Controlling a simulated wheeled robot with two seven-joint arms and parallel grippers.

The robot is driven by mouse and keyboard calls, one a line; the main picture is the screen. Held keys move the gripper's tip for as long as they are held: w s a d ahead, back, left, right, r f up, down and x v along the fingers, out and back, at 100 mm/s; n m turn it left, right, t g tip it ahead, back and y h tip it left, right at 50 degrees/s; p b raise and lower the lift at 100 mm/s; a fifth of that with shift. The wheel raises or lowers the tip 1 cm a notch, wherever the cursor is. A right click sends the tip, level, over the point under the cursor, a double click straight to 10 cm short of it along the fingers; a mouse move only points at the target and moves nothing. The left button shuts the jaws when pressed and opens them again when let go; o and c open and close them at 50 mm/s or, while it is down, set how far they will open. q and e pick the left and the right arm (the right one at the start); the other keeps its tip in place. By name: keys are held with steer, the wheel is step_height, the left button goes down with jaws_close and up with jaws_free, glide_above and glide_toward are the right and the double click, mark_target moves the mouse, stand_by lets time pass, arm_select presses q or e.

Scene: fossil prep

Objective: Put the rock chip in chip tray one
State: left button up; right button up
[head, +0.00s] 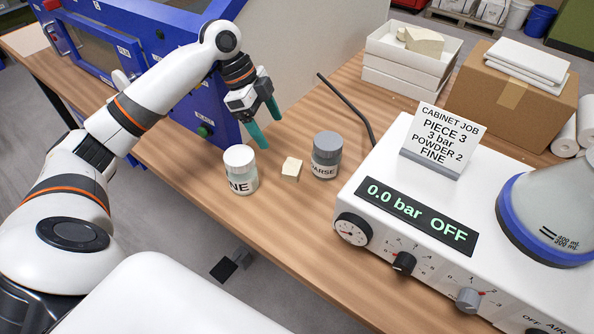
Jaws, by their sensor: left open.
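A small cream block (291,169), which looks like the rock chip, lies on the wooden table between two jars. My left gripper (268,124) hangs above the table, behind and a little left of the block. Its two teal fingers are apart, with nothing between them. White trays (386,80) are stacked at the back right, and a larger pale piece (424,42) lies in the top one. I see no label naming chip tray one. My right gripper is not in view.
A white-lidded jar (240,170) stands left of the block and a grey-lidded jar (327,155) right of it. A blue cabinet (170,50) stands behind my left arm. A control box (415,225) reading "0.0 bar OFF" fills the right front. A dark hose (350,107) crosses the table.

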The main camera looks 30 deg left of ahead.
arm_select(q)
steer(key=p, duration=0.1)
glide_above(292, 166)
steer(key=a, duration=0.3)
steer(key=f, duration=0.6)
steer(key=shift+s+d+f, duration=0.2)
steer(key=shift+s+f, duration=0.1)
steer(key=shift+f, duration=0.05)
steer(key=shift+p+x, duration=0.8)
steer(key=shift+x, duration=1.9)
steer(key=shift+d+r, duration=0.1)
steer(key=shift+r, duration=0.05)
steer(key=c, duration=1.2)
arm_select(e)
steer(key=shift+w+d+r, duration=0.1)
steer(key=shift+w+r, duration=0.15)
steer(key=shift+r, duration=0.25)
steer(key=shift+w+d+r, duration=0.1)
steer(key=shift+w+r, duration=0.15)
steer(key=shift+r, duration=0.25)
